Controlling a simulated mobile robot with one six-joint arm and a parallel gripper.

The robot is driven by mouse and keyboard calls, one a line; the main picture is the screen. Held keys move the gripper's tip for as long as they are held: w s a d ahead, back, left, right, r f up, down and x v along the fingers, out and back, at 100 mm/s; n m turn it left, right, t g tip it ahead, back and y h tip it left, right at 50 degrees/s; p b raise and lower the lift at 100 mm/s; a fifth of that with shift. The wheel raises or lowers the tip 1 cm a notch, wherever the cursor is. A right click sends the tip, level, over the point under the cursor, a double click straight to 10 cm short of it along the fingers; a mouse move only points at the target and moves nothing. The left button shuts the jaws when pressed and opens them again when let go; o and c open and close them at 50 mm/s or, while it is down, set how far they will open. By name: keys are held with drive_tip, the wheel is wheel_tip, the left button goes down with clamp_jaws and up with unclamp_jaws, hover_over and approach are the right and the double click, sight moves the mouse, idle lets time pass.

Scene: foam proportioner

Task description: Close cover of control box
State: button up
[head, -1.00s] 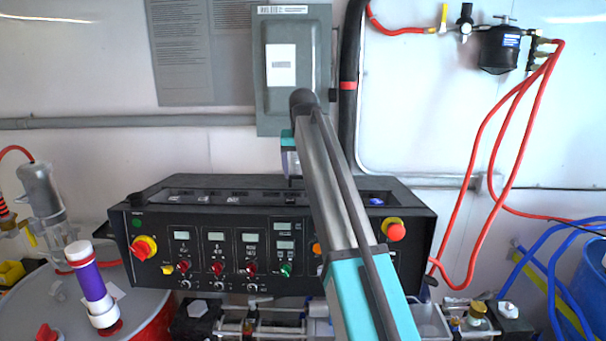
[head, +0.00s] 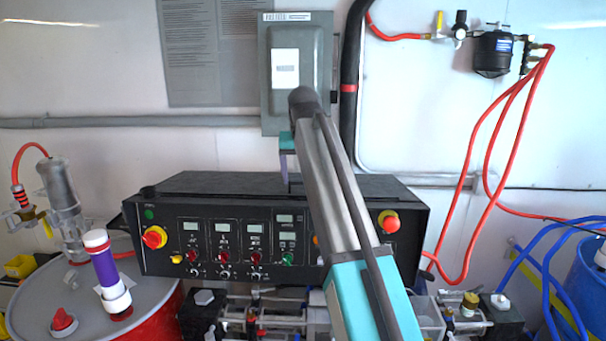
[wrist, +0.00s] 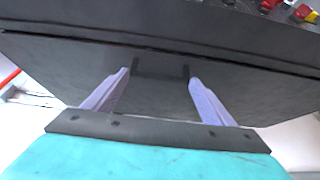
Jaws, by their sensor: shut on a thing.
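The black control box (head: 211,262) stands below the wall, its front panel full of displays, knobs and red buttons. Its flat dark cover (head: 225,183) lies across the top, and no open recess shows beneath it. In the wrist view the cover (wrist: 60,70) fills the middle, with a dark handle (wrist: 160,67) on it. My gripper (head: 289,183) reaches down to the cover from above. In the wrist view its two pale fingers (wrist: 159,76) are at the two ends of the handle, shut on it. My arm hides the right part of the box.
A grey electrical box (head: 298,62) is on the wall just behind my wrist. A drum (head: 60,305) with a purple-banded bottle (head: 104,268) stands at left. Red hoses (head: 481,165) hang at right. Pipe fittings lie below the box.

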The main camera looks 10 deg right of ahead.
drive_tip(key=shift+s+a, duration=0.15)
drive_tip(key=shift+s, duration=0.5)
drive_tip(key=o, duration=1.3)
drive_tip(key=shift+s, duration=0.1)
drive_tip(key=shift+o, duration=1)
drive_tip(key=shift+s+r, duration=0.1)
